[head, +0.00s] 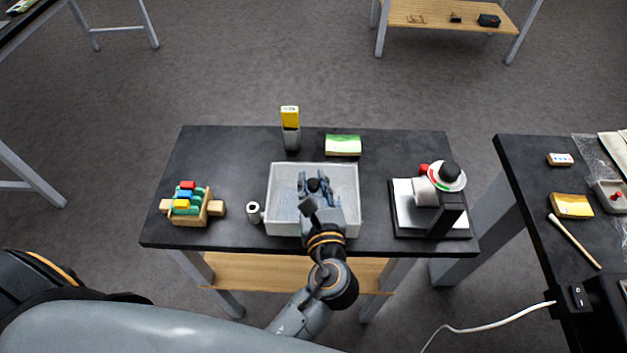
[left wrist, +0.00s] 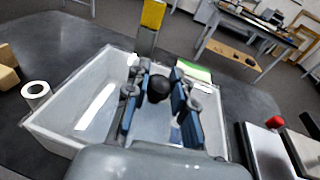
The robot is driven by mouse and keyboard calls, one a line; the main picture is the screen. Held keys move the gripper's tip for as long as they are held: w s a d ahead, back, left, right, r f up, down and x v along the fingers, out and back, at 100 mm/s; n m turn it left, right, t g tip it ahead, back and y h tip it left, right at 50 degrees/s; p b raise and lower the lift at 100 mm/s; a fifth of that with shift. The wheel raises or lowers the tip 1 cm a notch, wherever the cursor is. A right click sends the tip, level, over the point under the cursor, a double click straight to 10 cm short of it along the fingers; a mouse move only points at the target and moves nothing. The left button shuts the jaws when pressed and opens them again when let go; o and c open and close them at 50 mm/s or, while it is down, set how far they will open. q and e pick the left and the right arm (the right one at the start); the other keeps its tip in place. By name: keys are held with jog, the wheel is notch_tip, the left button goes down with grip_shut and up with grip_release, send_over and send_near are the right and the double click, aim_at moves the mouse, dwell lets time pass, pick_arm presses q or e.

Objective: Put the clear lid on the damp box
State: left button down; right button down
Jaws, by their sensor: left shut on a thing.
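The damp box (head: 283,229) is a pale grey, rectangular tray in the middle of the dark table; its walls also show in the left wrist view (left wrist: 62,100). My left gripper (head: 315,181) is over the box, pointing down, its fingers shut on the round black knob (left wrist: 160,88) of the clear lid. The lid's sheet is hard to see against the box; a white streak in the left wrist view may be its reflection. I cannot tell whether the lid touches the rim. My right gripper is not in view.
A white roll (head: 254,212) stands close to the box's left side. A wooden holder with coloured pieces (head: 193,205) is farther left. Behind are a yellow-topped holder (head: 290,130) and a green-and-white pad (head: 343,146). A black-and-white instrument (head: 434,200) stands right.

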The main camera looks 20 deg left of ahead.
pick_arm(q)
jog(key=shift+f, duration=0.1)
jog(key=c, duration=1)
grip_release()
jog(key=shift+c, duration=0.2)
jog(key=v, duration=1.2)
